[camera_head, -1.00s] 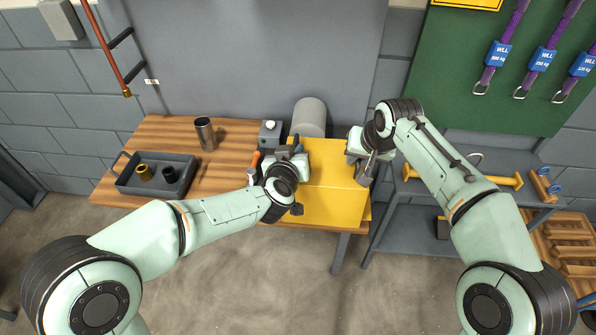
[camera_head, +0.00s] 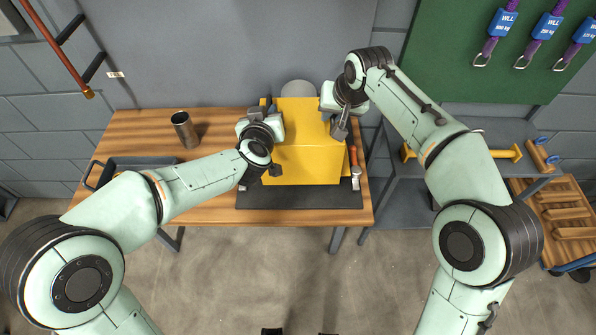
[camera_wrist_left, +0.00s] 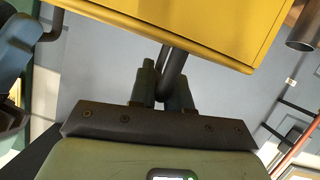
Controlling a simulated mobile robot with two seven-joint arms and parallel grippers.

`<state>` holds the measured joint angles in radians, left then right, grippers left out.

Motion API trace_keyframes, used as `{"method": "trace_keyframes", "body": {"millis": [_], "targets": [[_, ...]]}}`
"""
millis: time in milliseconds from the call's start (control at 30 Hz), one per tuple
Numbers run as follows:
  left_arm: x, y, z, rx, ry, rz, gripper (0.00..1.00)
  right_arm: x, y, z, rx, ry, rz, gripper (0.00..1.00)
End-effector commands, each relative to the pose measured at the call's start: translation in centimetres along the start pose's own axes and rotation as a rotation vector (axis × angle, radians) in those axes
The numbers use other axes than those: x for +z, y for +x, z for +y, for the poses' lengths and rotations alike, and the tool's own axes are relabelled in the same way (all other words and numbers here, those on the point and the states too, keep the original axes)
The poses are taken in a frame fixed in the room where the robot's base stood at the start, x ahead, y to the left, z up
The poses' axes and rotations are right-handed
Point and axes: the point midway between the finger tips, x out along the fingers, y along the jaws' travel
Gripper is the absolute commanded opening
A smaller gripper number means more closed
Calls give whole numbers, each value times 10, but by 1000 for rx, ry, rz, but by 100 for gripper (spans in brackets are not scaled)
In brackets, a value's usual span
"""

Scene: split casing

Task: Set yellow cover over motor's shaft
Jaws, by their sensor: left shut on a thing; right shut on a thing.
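The yellow cover (camera_head: 306,163) is a box-like casing over the dark mat (camera_head: 300,195) on the wooden table; I cannot tell whether it rests or hangs just above. My left gripper (camera_head: 266,135) is at its left side. In the left wrist view the fingers (camera_wrist_left: 163,92) are shut on a dark bar handle (camera_wrist_left: 178,62) of the cover (camera_wrist_left: 200,25). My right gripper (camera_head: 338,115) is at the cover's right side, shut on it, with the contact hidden. The grey rounded motor top (camera_head: 298,88) shows behind the cover. The shaft is hidden.
A metal cup (camera_head: 185,129) stands on the table's left part. A grey tray (camera_head: 140,161) is partly behind my left arm. An orange-handled tool (camera_head: 354,158) lies right of the cover. A grey side bench (camera_head: 400,195) stands at the right.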

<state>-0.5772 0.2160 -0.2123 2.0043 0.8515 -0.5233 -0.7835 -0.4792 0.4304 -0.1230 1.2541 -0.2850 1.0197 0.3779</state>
Motion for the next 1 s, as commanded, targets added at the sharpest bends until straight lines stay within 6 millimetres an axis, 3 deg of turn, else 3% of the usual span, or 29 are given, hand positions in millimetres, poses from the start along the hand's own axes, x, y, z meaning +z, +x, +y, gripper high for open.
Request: {"method": "trace_keyframes", "body": {"millis": [567,1000], "targets": [[1,-1,3,7,0,2,0,2,1,-3,-7,-2,0,0],[34,3,-4,3,-1,-18,0,22,26,3,-6,2,-20,0]]}}
